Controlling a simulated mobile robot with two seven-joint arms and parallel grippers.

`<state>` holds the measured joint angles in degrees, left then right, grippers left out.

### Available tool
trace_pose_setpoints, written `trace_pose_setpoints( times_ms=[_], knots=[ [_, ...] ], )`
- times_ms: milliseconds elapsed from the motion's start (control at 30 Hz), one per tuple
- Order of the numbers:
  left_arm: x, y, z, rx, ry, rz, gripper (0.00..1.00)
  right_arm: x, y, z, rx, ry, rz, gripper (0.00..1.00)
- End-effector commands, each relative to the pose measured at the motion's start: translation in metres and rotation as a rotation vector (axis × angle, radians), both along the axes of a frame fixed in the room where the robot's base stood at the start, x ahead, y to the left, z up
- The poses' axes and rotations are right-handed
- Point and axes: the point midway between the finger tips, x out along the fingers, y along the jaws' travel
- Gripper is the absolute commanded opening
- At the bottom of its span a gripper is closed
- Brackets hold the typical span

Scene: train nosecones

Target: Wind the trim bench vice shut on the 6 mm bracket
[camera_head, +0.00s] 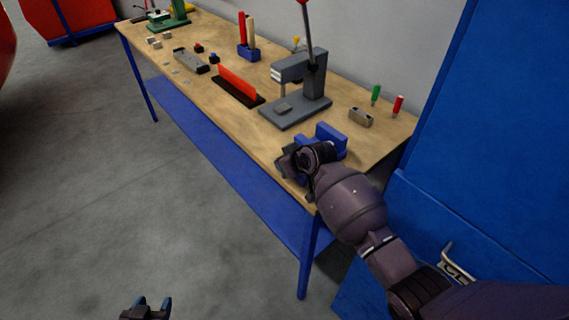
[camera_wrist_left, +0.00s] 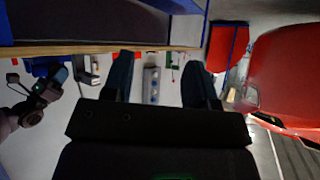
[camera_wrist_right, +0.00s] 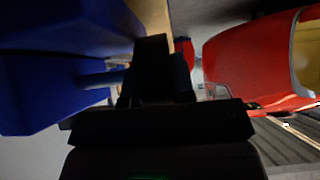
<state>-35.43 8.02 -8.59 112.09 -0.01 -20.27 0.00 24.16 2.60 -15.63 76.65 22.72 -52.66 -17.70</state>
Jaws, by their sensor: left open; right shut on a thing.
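The blue bench vice (camera_head: 329,138) is fixed at the near right end of the workbench. In the right wrist view its blue body (camera_wrist_right: 60,70) fills the left side, and a blue spindle (camera_wrist_right: 105,78) runs from it towards my fingers. My right gripper (camera_head: 288,160) is at the vice's front, shut on what appears to be the vice handle, which my fingers mostly hide. It also shows in the right wrist view (camera_wrist_right: 156,75). I cannot make out the bracket or the jaw gap. My left gripper (camera_head: 148,308) is open and empty, low over the floor, away from the bench; its fingers (camera_wrist_left: 160,80) stand apart.
The wooden workbench (camera_head: 215,95) holds a grey arbor press (camera_head: 298,95), a red strip on a black base (camera_head: 238,84), a grey block (camera_head: 361,117) and red and green handled tools. A blue cabinet (camera_head: 500,130) stands at right.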

Motion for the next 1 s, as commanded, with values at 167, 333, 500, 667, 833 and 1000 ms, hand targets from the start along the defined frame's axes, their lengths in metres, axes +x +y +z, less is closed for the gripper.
trace_pose_setpoints(
  times_ms=[167, 333, 500, 667, 833, 1000],
  knots=[
    [0.0036, -0.0006, -0.0051, 0.000, -0.012, -0.001, 0.53, -0.0004, -0.0015, -0.0012, 0.060, -0.085, -0.001, 0.00],
    [0.0084, -0.0014, -0.0040, -0.001, -0.028, -0.004, 0.53, -0.0006, -0.0008, 0.0000, 0.098, -0.134, 0.000, 0.00],
    [0.0096, -0.0016, -0.0054, 0.000, -0.029, -0.004, 0.53, -0.0008, -0.0009, 0.0011, 0.115, -0.158, 0.000, 0.00],
    [0.0095, -0.0013, -0.0057, 0.001, -0.028, -0.005, 0.53, -0.0008, -0.0010, 0.0017, 0.118, -0.163, 0.000, 0.00],
    [0.0093, -0.0012, -0.0060, 0.001, -0.026, -0.005, 0.53, -0.0007, -0.0010, 0.0018, 0.118, -0.162, 0.000, 0.00],
    [0.0093, -0.0012, -0.0065, 0.001, -0.025, -0.005, 0.53, -0.0007, -0.0009, 0.0017, 0.118, -0.162, 0.000, 0.39]
  ],
)
